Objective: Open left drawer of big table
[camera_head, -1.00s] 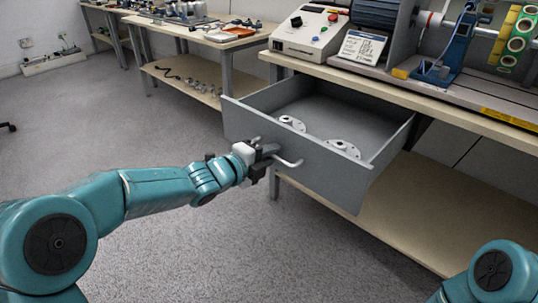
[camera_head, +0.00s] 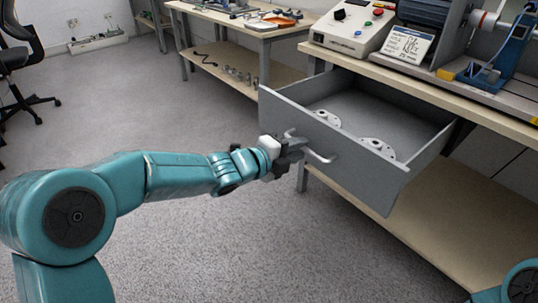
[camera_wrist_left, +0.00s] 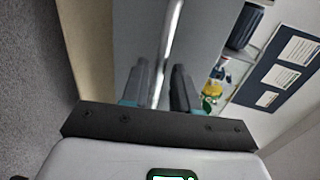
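The left drawer (camera_head: 345,150) of the big table (camera_head: 450,95) is grey and stands pulled well out, its inside showing. Its bar handle (camera_head: 322,157) is on the front panel. My left gripper (camera_head: 299,148) is at the left part of this handle. In the left wrist view, the two dark fingers (camera_wrist_left: 162,88) stand apart, with the shiny handle (camera_wrist_left: 171,35) running between them and some gap visible. The fingers look open around it; contact is hard to tell. My right gripper is outside the views.
Two pale round flanged parts (camera_head: 378,147) lie in the drawer. A control box (camera_head: 352,27) and a printed card (camera_head: 404,44) are on the tabletop. A second bench (camera_head: 235,22) stands behind. An office chair (camera_head: 18,62) is at far left. The floor between is clear.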

